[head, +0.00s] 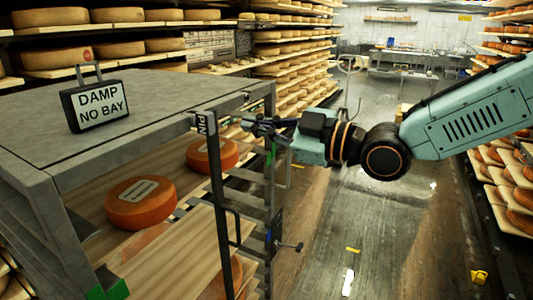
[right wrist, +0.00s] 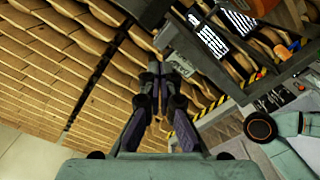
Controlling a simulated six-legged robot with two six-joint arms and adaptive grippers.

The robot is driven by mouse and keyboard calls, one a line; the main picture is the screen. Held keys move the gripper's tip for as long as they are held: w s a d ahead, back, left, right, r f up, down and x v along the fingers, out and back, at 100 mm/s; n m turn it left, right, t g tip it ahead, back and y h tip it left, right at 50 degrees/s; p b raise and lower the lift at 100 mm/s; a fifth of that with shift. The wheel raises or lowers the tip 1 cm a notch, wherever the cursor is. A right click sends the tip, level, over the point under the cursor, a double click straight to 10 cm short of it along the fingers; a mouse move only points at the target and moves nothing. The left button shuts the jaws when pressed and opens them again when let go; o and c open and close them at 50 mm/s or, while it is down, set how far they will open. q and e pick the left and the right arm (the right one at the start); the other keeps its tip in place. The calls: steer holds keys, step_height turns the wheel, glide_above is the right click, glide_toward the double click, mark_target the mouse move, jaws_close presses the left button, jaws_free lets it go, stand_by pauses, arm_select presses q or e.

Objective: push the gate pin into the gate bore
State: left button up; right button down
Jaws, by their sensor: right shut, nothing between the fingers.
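My right gripper (head: 247,123) is at the upper right of the rack, beside the dark upright with the white PIN label (head: 202,124). Its fingers are together and empty; they also show shut in the right wrist view (right wrist: 154,72). The dark gate frame (head: 217,185) stands at the rack's open side, with a dark handle (head: 235,226). A small dark part with a knob (head: 290,246) sticks out low on the right of the rack. I cannot make out the gate pin or the bore for sure; the gripper may hide them. My left gripper is out of view.
The grey rack (head: 150,125) has a DAMP NO BAY sign (head: 97,103) on top. Orange cheese wheels (head: 141,203) lie on its wooden shelf (head: 180,250). Shelves full of cheese line both sides. The aisle floor (head: 375,235) right of the rack is mostly clear.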

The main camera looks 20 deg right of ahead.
step_height(320, 180, down, 6)
steer(key=s+d+m+t+y+b, duration=0.1)
steer(key=m+t+y+b, duration=0.1)
steer(key=m+b, duration=0.5)
steer(key=t+b, duration=0.1)
steer(key=b, duration=0.3)
steer(key=shift+d+f+m+y, duration=0.15)
steer(key=shift+f+m+y, duration=0.05)
steer(key=shift+m+y, duration=0.1)
stand_by(0.4)
